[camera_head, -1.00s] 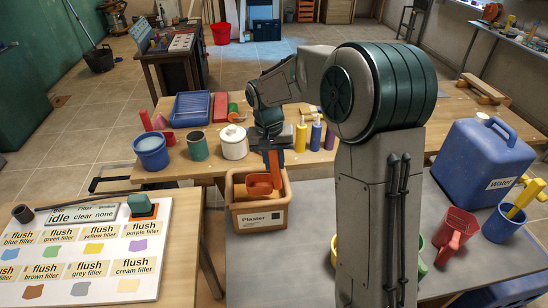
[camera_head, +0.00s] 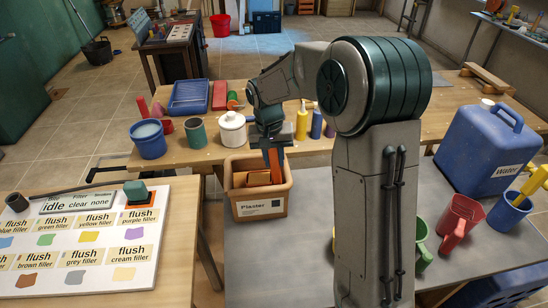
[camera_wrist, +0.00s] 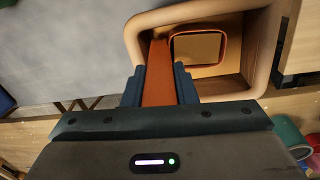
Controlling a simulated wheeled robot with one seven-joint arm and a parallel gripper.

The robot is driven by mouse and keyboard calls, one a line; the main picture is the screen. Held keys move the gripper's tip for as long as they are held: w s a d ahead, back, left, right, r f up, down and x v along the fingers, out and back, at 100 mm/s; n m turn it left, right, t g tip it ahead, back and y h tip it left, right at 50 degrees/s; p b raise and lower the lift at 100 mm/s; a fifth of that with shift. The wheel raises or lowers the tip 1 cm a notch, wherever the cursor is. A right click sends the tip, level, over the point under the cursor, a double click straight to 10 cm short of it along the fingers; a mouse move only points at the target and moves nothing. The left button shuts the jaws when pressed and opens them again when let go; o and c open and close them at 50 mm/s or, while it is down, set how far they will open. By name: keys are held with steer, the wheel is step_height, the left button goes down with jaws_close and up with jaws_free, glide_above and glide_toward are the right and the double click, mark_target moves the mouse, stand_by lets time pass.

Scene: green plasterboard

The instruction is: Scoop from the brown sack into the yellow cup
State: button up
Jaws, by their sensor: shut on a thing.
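The brown sack appears as a tan, open-topped box labelled "Plaster" (camera_head: 240,208); its rim also shows in the wrist view (camera_wrist: 135,28). My gripper (camera_head: 272,150) is above the box, shut on the orange handle of a scoop (camera_head: 276,163). In the wrist view the handle runs between the fingers (camera_wrist: 160,90), and the scoop's orange-rimmed bowl (camera_wrist: 224,50) is inside the box. The bowl looks tan inside; I cannot tell whether it holds plaster.
A green cup (camera_head: 421,248), a red jug (camera_head: 459,222), a blue pot with yellow handles (camera_head: 507,215) and a blue water can (camera_head: 484,150) stand right of my arm. A white tin (camera_head: 232,133) and several bottles stand behind the box. The grey table (camera_head: 285,262) is clear in front.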

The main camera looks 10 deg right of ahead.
steer(key=shift+y, duration=0.6)
steer(key=shift+r+p, duration=4.25)
steer(key=shift+r, duration=2.2)
steer(key=shift+o, duration=1.4)
steer(key=shift+c, duration=1.4)
